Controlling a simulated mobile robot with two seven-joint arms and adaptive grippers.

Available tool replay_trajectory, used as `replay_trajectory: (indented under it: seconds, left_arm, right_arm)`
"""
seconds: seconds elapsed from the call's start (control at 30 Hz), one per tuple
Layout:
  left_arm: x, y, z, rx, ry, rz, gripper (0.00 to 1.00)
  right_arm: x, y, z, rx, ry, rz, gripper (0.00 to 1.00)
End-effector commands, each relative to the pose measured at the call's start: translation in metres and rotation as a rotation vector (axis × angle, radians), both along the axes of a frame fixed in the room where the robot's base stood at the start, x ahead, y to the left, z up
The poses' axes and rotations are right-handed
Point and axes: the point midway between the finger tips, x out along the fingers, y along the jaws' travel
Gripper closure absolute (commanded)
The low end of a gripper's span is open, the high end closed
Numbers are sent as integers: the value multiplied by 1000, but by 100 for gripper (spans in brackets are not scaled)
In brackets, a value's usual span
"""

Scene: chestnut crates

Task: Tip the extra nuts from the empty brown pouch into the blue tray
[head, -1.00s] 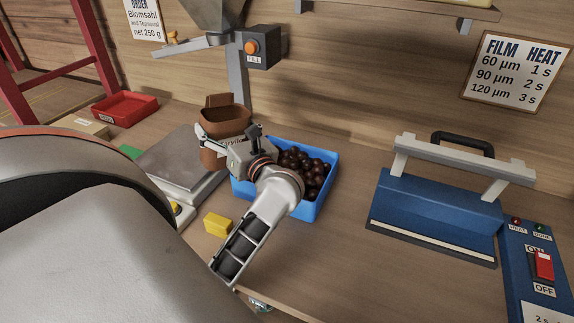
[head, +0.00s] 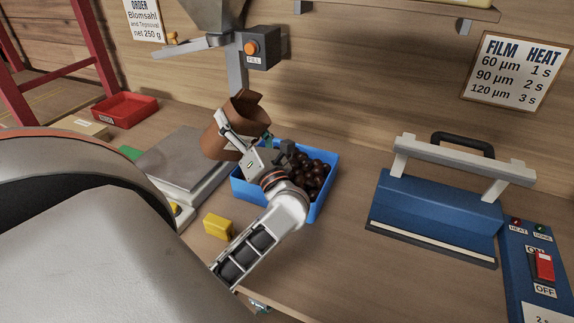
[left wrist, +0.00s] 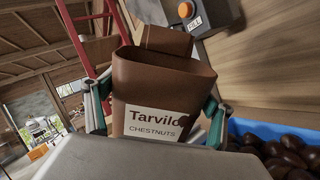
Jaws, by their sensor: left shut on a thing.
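The brown pouch (head: 250,118) is tilted, its open top leaning up and to the right, over the far left corner of the blue tray. My left gripper (head: 258,142) is shut on it. In the left wrist view the pouch (left wrist: 160,88) shows a label reading Tarvilo Chestnuts, with a gripper finger on each side. Its inside is too dark to tell what it holds. The blue tray (head: 318,208) holds many dark brown nuts (head: 312,172); its left part is partly hidden by my gripper. My right gripper is not in view.
A grey scale (head: 180,160) stands left of the tray, with a yellow block (head: 219,226) in front. The filler post with its fill button box (head: 258,48) rises behind. A blue sealer (head: 435,205) stands right, past clear bench. A red tray (head: 125,108) lies far left.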

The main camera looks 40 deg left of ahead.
Motion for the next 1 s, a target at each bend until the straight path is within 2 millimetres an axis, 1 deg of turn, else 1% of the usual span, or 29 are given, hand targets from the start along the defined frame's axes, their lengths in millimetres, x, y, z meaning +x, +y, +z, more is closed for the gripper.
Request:
replay_trajectory:
  seconds: [0.03, 0.13, 0.6, 1.0]
  left_arm:
    - [1, -1, 7, 23, 16, 0, 69]
    - [2, -2, 9, 50, 45, 0, 69]
    - [4, -4, 12, 83, 79, 1, 69]
    - [5, -5, 6, 114, 110, 0, 69]
  right_arm:
    - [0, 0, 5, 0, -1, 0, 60]
    - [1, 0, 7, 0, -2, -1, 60]
    - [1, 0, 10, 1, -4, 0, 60]
    - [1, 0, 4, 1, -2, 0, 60]
